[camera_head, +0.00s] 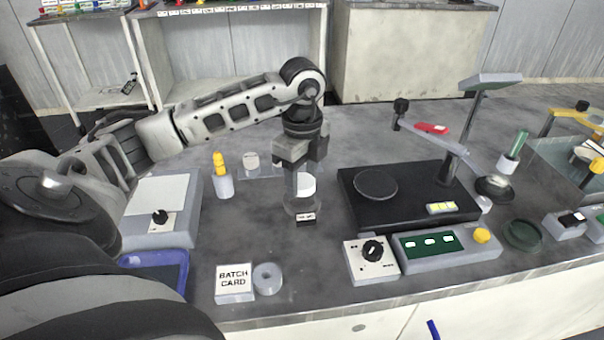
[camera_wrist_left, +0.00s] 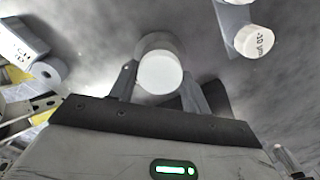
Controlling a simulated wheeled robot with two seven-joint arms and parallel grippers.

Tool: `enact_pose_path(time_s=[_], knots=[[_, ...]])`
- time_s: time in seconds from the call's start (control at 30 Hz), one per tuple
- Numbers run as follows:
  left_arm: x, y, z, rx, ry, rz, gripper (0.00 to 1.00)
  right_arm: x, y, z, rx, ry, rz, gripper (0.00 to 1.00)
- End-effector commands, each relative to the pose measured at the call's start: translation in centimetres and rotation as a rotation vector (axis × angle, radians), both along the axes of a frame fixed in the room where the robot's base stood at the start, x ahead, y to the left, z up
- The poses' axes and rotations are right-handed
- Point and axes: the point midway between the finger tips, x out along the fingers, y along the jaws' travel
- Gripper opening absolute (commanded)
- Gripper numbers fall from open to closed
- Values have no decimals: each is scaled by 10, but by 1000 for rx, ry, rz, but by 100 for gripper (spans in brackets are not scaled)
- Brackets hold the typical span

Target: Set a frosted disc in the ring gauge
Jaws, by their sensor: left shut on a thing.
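My left gripper (camera_head: 304,187) points straight down over the middle of the bench. It is shut on a pale, round white piece (camera_head: 308,183), which looks like the frosted disc. In the left wrist view the disc (camera_wrist_left: 160,73) shows its round face between the two fingers. My right gripper is not in view.
A black polishing machine (camera_head: 405,213) with a round platen stands to the right. A batch card (camera_head: 234,283) and a grey ring (camera_head: 267,278) lie in front.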

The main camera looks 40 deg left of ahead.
Motion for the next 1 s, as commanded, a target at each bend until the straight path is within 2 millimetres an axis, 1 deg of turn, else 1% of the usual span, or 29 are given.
enact_pose_path(time_s=[1.0], knots=[[0, 0, -19, 0, 0, 0, 23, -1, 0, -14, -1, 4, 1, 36]])
